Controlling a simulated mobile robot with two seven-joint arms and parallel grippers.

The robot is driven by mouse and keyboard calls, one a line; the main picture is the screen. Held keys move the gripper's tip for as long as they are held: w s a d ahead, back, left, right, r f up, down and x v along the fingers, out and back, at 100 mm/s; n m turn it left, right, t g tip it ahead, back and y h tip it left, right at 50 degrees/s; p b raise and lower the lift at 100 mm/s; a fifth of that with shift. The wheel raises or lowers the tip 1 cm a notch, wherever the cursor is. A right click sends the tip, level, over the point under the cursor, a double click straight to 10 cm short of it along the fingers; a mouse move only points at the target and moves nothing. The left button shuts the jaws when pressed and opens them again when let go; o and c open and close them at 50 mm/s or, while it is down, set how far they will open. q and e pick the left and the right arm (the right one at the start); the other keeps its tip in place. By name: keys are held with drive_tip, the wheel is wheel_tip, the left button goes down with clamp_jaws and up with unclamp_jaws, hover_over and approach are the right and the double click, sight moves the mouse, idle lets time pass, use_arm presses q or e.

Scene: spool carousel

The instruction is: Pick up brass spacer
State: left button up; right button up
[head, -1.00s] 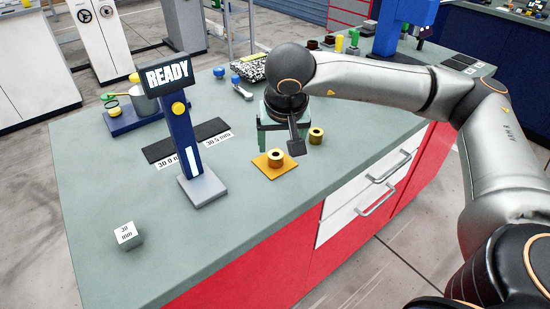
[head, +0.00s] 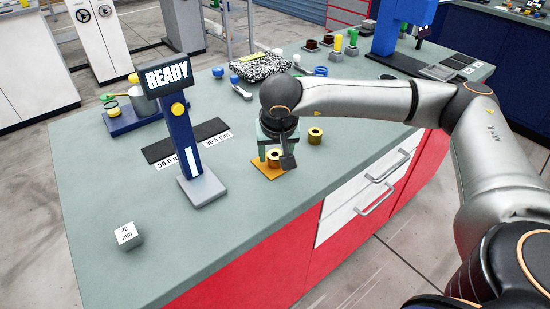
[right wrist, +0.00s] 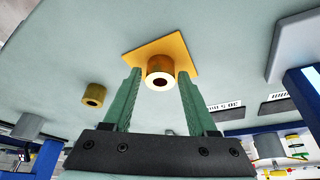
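One brass spacer (head: 273,155), a short gold ring with a dark bore, stands on a small orange mat (head: 268,172). A second brass spacer (head: 315,135) stands on the bare bench to its right. My right gripper (head: 276,158) is over the mat and partly hides the spacer there. In the right wrist view its two green fingers (right wrist: 159,78) are open, one on each side of the mat's spacer (right wrist: 160,68), with narrow gaps visible. The other spacer (right wrist: 94,95) is outside the fingers, at left. My left gripper is not in view.
A blue post with a READY display (head: 168,76) stands left of the gripper, beside a dark two-part pad (head: 188,142). A cube marked 30 mm (head: 128,235) is at front left. The front middle of the bench is clear.

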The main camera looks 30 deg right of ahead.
clamp_jaws()
drive_tip(key=shift+r, duration=0.2)
idle(0.4)
